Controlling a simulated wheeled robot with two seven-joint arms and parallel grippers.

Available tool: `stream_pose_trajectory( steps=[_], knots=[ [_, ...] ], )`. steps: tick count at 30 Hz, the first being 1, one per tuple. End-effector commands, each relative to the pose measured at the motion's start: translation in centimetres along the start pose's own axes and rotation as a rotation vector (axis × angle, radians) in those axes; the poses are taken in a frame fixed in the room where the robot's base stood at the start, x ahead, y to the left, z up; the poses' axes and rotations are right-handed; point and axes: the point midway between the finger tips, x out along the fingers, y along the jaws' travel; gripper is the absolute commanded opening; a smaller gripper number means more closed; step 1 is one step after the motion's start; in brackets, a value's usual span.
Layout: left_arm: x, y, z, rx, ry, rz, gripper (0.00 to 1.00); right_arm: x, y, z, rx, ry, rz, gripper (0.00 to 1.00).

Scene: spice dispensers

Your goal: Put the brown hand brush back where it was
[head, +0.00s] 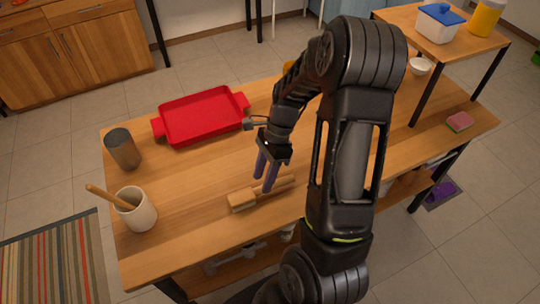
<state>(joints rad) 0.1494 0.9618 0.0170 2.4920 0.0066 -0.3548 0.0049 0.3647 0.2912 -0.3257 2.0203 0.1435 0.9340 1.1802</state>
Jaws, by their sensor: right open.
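The brown hand brush (243,200) lies on the wooden table near its front edge, with its block end to the left and its handle to the right. My right gripper (263,183) points down over the brush with its two purple fingers apart. The fingertips are close to the middle of the brush; I cannot tell whether they touch it. My right arm hides part of the table behind it. My left gripper is not in view.
A red tray (158,129) lies at the back left. A dark metal cup (123,150) and a cream pot (137,213) with a wooden stick stand at the left. A pink sponge (459,122) lies at the right end. The table between tray and brush is clear.

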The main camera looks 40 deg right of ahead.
Motion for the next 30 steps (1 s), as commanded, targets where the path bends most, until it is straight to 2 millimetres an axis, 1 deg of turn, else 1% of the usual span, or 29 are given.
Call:
stream_pose_trajectory(
  steps=[1, 6, 9, 12, 17, 30],
  knots=[
    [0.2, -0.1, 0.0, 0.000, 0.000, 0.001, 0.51, -1.0, -0.2, -0.1, -0.001, 0.001, -0.006, 0.44],
    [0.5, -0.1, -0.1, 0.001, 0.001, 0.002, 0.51, -4.7, -0.2, -0.1, -0.001, 0.001, -0.007, 0.44],
    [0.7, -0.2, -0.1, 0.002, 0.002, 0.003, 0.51, -6.5, -0.1, -0.1, -0.001, 0.002, -0.005, 0.44],
    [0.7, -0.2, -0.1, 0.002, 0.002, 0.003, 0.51, -7.8, -0.1, -0.1, 0.001, 0.001, -0.003, 0.44],
    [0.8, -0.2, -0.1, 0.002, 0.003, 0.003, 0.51, -8.6, 0.0, 0.0, 0.001, 0.001, 0.000, 0.44],
    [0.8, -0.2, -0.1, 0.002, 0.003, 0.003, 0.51, -8.6, 0.0, 0.0, 0.001, 0.001, 0.000, 0.44]
  ],
)
